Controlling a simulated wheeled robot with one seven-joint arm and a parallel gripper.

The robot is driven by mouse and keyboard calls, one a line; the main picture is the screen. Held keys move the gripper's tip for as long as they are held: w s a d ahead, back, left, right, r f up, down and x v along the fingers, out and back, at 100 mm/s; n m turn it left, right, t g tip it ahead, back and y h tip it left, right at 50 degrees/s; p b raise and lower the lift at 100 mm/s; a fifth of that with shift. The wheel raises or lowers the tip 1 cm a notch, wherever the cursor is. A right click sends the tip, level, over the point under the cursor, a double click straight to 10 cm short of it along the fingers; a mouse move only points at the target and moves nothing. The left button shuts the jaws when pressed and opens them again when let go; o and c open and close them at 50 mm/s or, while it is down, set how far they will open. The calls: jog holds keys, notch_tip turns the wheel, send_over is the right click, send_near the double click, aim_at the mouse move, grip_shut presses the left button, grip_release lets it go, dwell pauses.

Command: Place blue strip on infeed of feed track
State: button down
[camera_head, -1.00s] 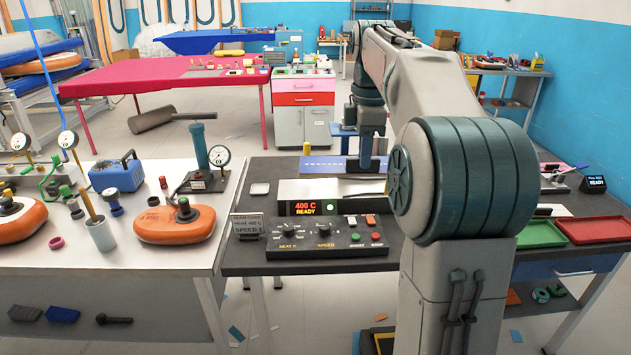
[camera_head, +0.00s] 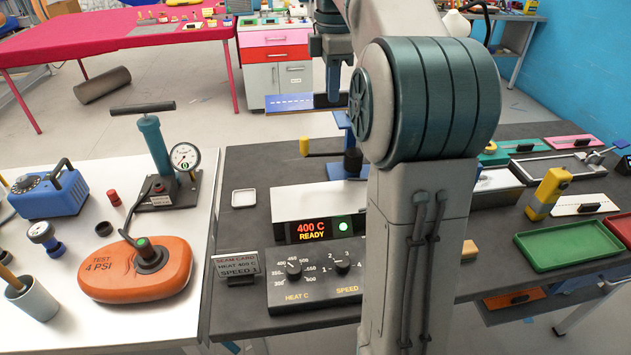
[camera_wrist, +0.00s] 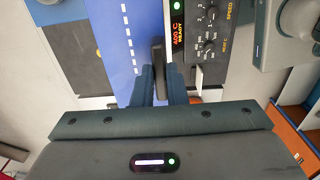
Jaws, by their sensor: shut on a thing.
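The blue strip (camera_head: 289,103) with a white dashed line is held in the air behind the heat machine in the head view. It also fills the upper middle of the wrist view (camera_wrist: 112,28). My gripper (camera_wrist: 158,84) is shut on a dark upright handle at the strip's edge; in the head view my gripper (camera_head: 333,98) is above the strip's right end. The heat machine (camera_head: 283,204), with a lit "400 C READY" display, stands on the dark bench. My arm hides its right part, and I cannot make out the feed track's infeed.
A control panel (camera_head: 301,284) and seam card (camera_head: 236,265) are in front. An orange inflatable (camera_head: 135,270) is on the white table.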

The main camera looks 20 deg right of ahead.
jog(key=shift+w+f, duration=0.2)
jog(key=shift+w, duration=0.1)
notch_tip(320, 180, down, 27)
jog(key=shift+s+f+b, duration=0.1)
jog(key=shift+f+b, duration=0.1)
jog(key=shift+b, duration=0.55)
jog(key=shift+f, duration=0.15)
jog(key=c, duration=1.5)
grip_release()
jog(key=shift+o, duration=0.2)
